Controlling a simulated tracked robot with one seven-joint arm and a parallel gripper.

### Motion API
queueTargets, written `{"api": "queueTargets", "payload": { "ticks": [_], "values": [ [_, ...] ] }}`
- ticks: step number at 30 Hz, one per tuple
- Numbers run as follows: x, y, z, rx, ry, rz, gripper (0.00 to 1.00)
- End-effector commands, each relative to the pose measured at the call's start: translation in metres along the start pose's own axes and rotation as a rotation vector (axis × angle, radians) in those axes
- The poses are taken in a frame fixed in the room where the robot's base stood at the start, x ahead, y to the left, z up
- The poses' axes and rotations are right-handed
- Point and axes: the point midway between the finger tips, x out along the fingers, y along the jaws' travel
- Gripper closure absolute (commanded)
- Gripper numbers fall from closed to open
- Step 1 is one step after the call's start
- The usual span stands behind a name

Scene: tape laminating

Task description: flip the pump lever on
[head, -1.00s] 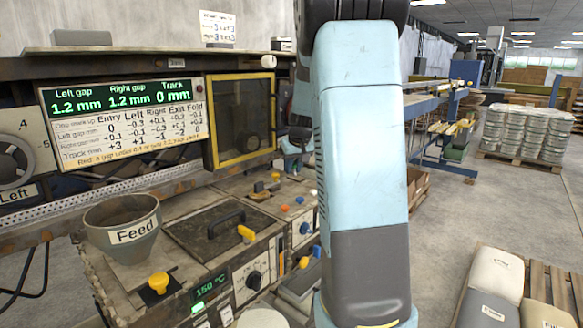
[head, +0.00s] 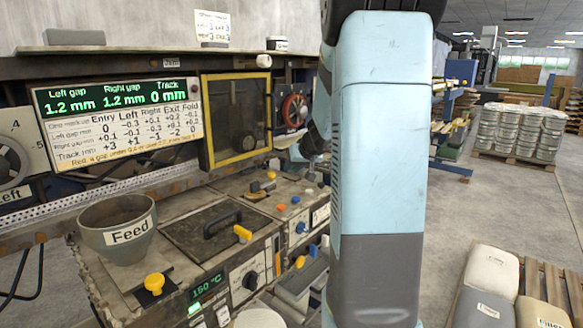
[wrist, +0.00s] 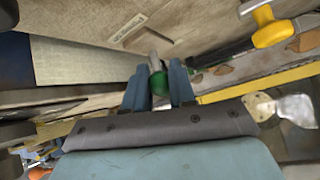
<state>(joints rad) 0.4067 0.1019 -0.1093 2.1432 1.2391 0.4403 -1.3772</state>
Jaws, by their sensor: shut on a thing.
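In the wrist view my gripper (wrist: 158,88) shows as two blue-grey fingers, shut on a green piece (wrist: 159,83) with a grey rounded stem beyond it. Most of this piece is hidden between the fingers, and I cannot tell whether it is a lever or a loose tool. In the head view my arm covers the gripper. The machine has a yellow knob (head: 154,284) beside the feed funnel and a yellow handle (head: 243,233) by the dark hatch. No pump label is readable, so I cannot tell which part is the pump lever.
The feed funnel (head: 116,233) and hatch (head: 212,227) stand on the machine at left. A gap display (head: 118,110) is behind them. In the wrist view a yellow-headed hammer-like tool (wrist: 270,30) lies at upper right. Sacks (head: 490,270) on a pallet stand at lower right.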

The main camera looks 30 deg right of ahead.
Motion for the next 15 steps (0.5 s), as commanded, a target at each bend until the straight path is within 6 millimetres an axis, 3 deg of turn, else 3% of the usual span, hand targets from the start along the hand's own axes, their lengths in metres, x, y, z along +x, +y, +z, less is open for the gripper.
{"api": "queueTargets", "payload": {
  "ticks": [15],
  "values": [
    [-0.0043,0.0043,0.0068,0.038,0.142,-0.066,1.0]
  ]
}}
